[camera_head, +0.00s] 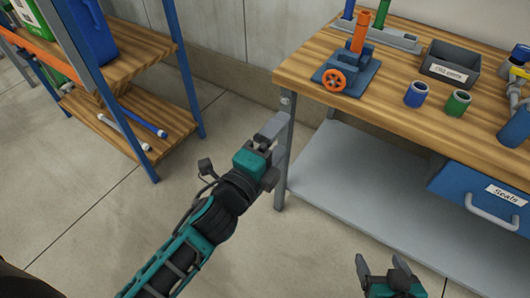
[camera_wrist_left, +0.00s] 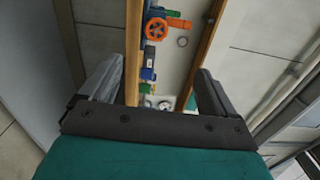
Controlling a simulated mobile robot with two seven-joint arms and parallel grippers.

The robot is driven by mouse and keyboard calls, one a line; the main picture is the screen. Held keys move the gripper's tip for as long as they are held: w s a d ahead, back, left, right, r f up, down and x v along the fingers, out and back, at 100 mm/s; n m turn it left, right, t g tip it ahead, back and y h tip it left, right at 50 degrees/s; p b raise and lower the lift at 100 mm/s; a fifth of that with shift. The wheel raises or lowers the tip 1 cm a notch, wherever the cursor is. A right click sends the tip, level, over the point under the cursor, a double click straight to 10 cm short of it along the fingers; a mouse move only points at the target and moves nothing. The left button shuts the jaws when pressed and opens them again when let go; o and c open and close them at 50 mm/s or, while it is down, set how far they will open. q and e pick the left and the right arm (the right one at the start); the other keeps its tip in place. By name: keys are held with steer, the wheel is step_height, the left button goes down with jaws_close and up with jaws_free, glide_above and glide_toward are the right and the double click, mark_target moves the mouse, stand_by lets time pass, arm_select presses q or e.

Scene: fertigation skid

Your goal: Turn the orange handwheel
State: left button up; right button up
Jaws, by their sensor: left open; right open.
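An orange handwheel (camera_head: 334,80) is on the front of a small blue device (camera_head: 350,72) with an orange upright, near the left end of the workbench (camera_head: 400,105). My left gripper (camera_head: 273,128) is open and apart from it, beside the bench's front left leg. In the left wrist view, its fingers (camera_wrist_left: 155,85) are spread with nothing between them. An orange wheel (camera_wrist_left: 155,28) with blue parts shows beyond them; I cannot tell if it is the same wheel. My right gripper (camera_head: 384,264) is open and empty at the bottom, in front of the bench.
The bench carries a grey bin (camera_head: 450,67), a blue cup (camera_head: 416,94) and a green cup (camera_head: 458,103). Below are a blue drawer (camera_head: 480,190) and a grey shelf (camera_head: 350,180). A wooden-shelved rack (camera_head: 130,55) stands left. The floor between is clear.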

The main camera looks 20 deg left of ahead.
arm_select(q)
steer(key=shift+v, duration=2.2)
